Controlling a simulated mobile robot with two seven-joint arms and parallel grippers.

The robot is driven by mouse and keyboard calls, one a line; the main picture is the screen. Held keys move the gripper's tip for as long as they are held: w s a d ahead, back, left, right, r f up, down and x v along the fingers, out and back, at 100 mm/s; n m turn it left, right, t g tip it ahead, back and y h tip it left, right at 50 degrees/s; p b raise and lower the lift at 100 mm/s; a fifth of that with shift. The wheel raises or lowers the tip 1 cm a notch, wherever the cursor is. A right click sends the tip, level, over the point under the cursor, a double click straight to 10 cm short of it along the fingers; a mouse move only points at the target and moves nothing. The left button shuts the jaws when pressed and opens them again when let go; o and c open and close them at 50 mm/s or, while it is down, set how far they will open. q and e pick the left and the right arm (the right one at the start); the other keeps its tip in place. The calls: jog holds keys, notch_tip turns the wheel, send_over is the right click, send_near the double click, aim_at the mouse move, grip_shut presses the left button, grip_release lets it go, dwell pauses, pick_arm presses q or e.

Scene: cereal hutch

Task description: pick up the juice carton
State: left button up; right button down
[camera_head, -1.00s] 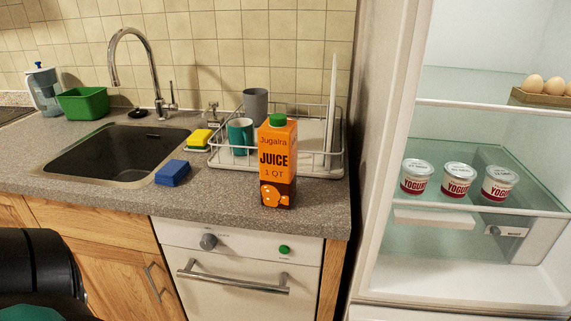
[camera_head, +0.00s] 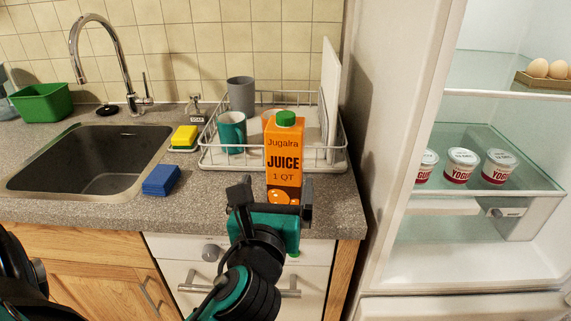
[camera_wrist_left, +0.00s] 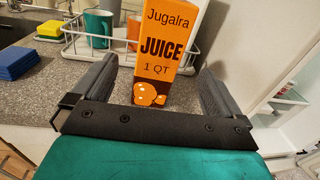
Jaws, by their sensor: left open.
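The orange juice carton (camera_head: 285,155) with a green cap stands upright on the grey speckled counter (camera_head: 215,205), near its front edge and in front of the dish rack. My left gripper (camera_head: 272,192) is open and empty just in front of the carton's lower part. In the left wrist view the carton (camera_wrist_left: 165,45) stands ahead, between the lines of the two open fingers (camera_wrist_left: 155,80). Whether the fingertips reach past its front face I cannot tell. My right gripper is not in view.
The wire dish rack (camera_head: 335,160) with cups stands behind the carton. A blue sponge (camera_head: 161,180) and a yellow sponge (camera_head: 185,136) lie by the sink (camera_head: 85,160). At right is the open fridge with yogurt cups (camera_head: 497,166) and eggs (camera_head: 548,68).

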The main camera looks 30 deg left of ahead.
aim_at(281, 161)
pick_arm(q)
jog(key=x, duration=0.7)
jog(key=shift+a+r, duration=0.15)
jog(key=shift+r, duration=0.2)
jog(key=x, duration=0.5)
jog(key=shift+w+f, duration=0.2)
jog(key=shift+w, duration=0.15)
jog(key=shift+c, duration=0.5)
jog(key=c, duration=1.6)
jog(key=shift+r, duration=0.15)
jog(key=shift+c, duration=0.8)
